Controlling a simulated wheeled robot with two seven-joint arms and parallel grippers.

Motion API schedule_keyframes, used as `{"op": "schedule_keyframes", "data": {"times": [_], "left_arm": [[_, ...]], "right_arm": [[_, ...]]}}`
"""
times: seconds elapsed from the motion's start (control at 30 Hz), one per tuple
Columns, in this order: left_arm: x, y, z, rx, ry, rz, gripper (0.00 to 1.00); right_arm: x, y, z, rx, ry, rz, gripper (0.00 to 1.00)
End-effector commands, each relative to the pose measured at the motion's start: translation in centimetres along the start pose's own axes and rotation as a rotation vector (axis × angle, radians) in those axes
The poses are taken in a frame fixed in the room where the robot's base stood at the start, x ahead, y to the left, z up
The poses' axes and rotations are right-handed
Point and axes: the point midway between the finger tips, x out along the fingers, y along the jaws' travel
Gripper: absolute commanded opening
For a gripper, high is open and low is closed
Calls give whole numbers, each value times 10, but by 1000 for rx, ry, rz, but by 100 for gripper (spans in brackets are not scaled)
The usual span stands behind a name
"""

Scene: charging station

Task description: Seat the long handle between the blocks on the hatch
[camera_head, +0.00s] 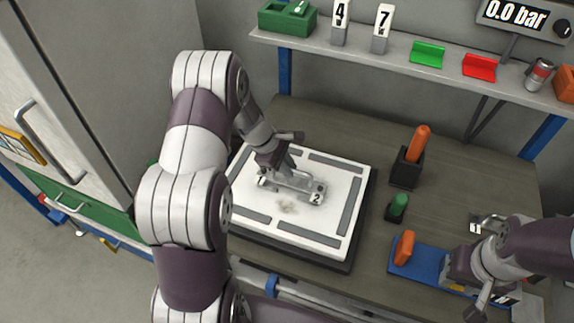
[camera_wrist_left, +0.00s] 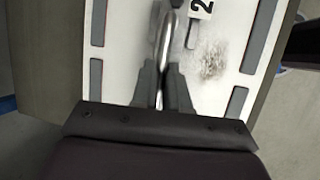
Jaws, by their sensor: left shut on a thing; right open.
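The hatch (camera_head: 340,239) is a white square plate with grey strips along its edges, on a dark base. A grey piece with a "2" label (camera_head: 316,198) is at its middle; the label also shows in the wrist view (camera_wrist_left: 201,9). My left gripper (camera_head: 277,163) is over the hatch, shut on the long handle, a shiny metal bar (camera_wrist_left: 164,38) between its fingers (camera_wrist_left: 160,80). The handle appears beside the labelled piece; whether it touches the hatch or sits between blocks I cannot tell. My right gripper (camera_head: 472,268) is open at the lower right, partly hidden by its arm.
A blue tray (camera_head: 430,262) with an orange part (camera_head: 404,247) lies by my right gripper. A black holder with an orange handle (camera_head: 408,166) and a green knob (camera_head: 397,207) stand right of the hatch. A shelf (camera_head: 350,52) runs along the back. A cabinet (camera_head: 90,110) stands left.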

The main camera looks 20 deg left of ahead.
Motion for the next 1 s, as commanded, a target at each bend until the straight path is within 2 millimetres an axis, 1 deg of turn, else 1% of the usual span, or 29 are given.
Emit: {"op": "schedule_keyframes", "data": {"times": [0.8,0.83,0.87,0.9,0.93,1.0], "left_arm": [[19,-4,-8,0,0,1,0],[19,-4,-8,0,0,1,17],[18,-4,-8,0,0,1,27],[18,-4,-8,0,0,1,40],[18,-4,-8,0,0,1,44],[18,-4,-8,0,0,1,44]], "right_arm": [[17,0,2,0,0,0,43],[17,0,2,0,0,0,43],[16,0,2,0,0,0,43],[16,0,2,0,0,0,43],[16,0,2,0,0,0,43],[16,0,2,0,0,0,43]]}}
